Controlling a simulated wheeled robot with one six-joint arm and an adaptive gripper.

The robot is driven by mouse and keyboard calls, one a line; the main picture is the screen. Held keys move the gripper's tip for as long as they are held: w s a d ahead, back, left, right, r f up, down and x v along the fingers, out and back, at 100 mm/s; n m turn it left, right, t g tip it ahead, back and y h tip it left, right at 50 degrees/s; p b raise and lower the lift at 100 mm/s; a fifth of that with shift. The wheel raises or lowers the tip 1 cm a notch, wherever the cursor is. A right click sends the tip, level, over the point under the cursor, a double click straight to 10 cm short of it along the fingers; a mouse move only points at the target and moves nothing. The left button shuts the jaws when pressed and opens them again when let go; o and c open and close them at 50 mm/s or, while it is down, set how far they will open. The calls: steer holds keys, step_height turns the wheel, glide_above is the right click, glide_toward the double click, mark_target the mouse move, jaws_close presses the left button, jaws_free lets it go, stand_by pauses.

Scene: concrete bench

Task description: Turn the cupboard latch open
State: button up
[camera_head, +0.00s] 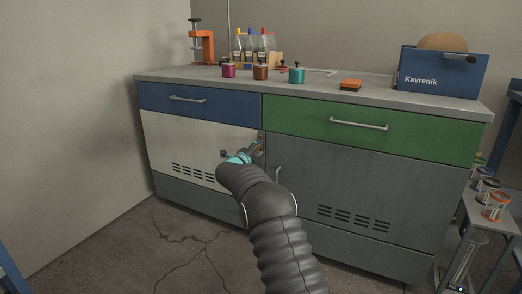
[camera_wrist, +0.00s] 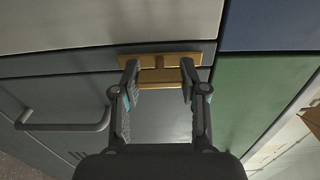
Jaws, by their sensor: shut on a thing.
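The brass cupboard latch (camera_wrist: 165,61) sits at the seam between the white left door (camera_head: 195,145) and the grey right door (camera_head: 345,185), just below the drawers. In the wrist view a plate and a crossbar of the latch show. My gripper (camera_wrist: 159,75) has its two fingers on either side of the latch's bar, shut on it. In the head view my gripper (camera_head: 250,151) is at the seam, and my arm and gripper hide most of the latch. Both doors look shut.
The grey door has a bar handle (camera_head: 277,178), also in the wrist view (camera_wrist: 62,126). Above are a blue drawer (camera_head: 195,104) and a green drawer (camera_head: 370,131) with protruding handles. Jars and a blue Kavrenik box (camera_head: 440,73) stand on the bench top.

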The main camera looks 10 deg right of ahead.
steer(key=shift+d+f, duration=0.15)
steer(key=o, duration=1.2)
steer(key=shift+c, duration=0.2)
steer(key=shift+s+a, duration=0.4)
steer(key=shift+a, duration=0.05)
steer(key=v, duration=1.1)
